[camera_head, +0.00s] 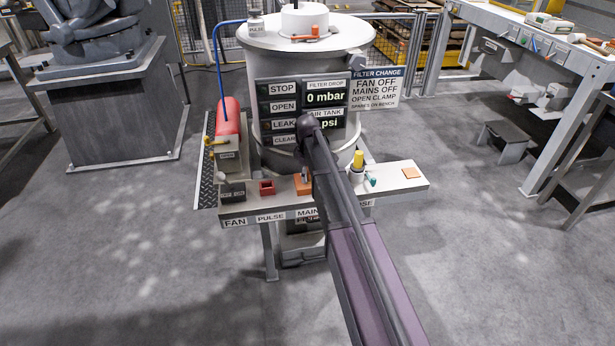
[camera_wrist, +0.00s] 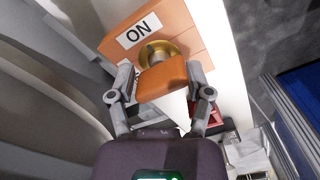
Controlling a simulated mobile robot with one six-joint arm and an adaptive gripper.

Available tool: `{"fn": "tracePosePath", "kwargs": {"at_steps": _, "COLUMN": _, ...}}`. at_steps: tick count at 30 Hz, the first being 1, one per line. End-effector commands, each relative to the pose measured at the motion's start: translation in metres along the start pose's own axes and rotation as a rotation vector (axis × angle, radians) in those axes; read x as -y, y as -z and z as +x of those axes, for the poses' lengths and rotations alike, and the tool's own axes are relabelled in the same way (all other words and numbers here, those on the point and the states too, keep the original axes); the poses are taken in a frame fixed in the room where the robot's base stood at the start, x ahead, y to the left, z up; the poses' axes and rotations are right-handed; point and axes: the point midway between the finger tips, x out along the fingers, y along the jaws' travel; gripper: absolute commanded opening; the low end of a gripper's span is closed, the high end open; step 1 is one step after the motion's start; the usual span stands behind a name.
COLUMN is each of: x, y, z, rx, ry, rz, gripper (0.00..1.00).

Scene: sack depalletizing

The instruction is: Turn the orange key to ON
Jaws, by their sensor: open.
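The orange key (camera_wrist: 162,79) shows in the wrist view as a flat orange tab in front of a brass collar (camera_wrist: 159,53). The collar sits on an orange block (camera_wrist: 185,30) with a white ON label (camera_wrist: 139,32) beside it. My gripper (camera_wrist: 158,84) is open, with one finger on each side of the key; I cannot tell whether either finger touches it. In the head view the orange block (camera_head: 303,189) stands on the panel shelf above the MAIN label, partly hidden by my arm. The key's angle there is too small to tell.
The shelf (camera_head: 398,185) also holds a red box (camera_head: 267,187), a dark box (camera_head: 232,192) and a yellow-topped part (camera_head: 357,160). The white filter vessel (camera_head: 262,52) with its display panel (camera_head: 325,97) stands close behind. Open floor lies in front.

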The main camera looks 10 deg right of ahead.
Motion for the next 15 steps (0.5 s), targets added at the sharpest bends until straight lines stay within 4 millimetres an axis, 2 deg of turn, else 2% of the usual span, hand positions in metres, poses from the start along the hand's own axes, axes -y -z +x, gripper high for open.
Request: {"fn": "tracePosePath", "kwargs": {"at_steps": 15, "x": -0.0003, "y": -0.0014, "z": 0.0, "rx": 0.003, "ry": -0.001, "rz": -0.348, "gripper": 0.65}}
